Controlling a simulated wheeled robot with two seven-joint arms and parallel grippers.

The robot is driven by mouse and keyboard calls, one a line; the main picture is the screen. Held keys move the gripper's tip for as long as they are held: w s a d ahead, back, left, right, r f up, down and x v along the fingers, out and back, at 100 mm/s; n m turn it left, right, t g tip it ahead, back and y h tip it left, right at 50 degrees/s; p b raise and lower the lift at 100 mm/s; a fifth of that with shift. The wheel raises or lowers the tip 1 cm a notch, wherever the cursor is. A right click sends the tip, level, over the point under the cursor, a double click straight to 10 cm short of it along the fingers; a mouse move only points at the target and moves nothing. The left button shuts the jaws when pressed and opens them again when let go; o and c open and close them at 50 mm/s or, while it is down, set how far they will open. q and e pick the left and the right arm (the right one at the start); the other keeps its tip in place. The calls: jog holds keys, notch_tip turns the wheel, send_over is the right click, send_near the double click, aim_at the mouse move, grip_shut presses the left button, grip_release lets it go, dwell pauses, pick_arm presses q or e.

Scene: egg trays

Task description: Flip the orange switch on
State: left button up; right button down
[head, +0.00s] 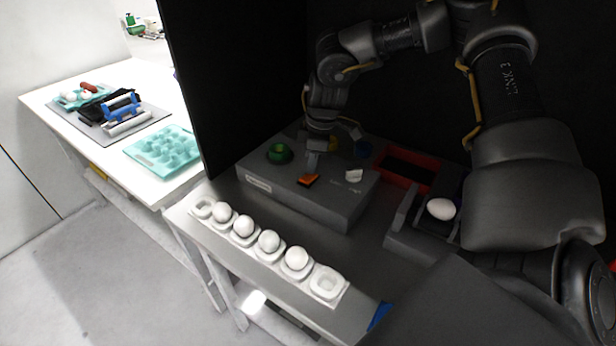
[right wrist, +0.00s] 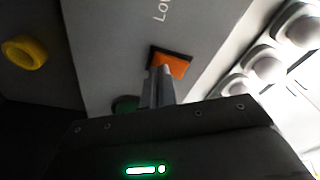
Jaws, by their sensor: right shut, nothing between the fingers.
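The orange switch (head: 308,180) is on the top of a grey control box (head: 345,207), near its front edge. It also shows in the right wrist view (right wrist: 171,65), set in a dark frame. My right gripper (head: 310,172) is shut and empty, pointing down at the switch. In the right wrist view its fingertips (right wrist: 160,72) overlap the near edge of the switch; whether they touch it I cannot tell. My left gripper is not in view.
A green button (head: 279,153) and a white switch (head: 353,175) share the box top. A white holder (head: 327,283) with several eggs lies in front. One egg (head: 441,209) sits in a dark machine at right. A teal tray (head: 163,150) lies on the white table.

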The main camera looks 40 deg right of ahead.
notch_tip(320, 180, up, 3)
jog(key=shift+r+p, duration=0.15)
jog(key=shift+p, duration=0.4)
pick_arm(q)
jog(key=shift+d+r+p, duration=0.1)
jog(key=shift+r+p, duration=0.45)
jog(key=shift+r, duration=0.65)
pick_arm(e)
jog(key=shift+r, duration=1.5)
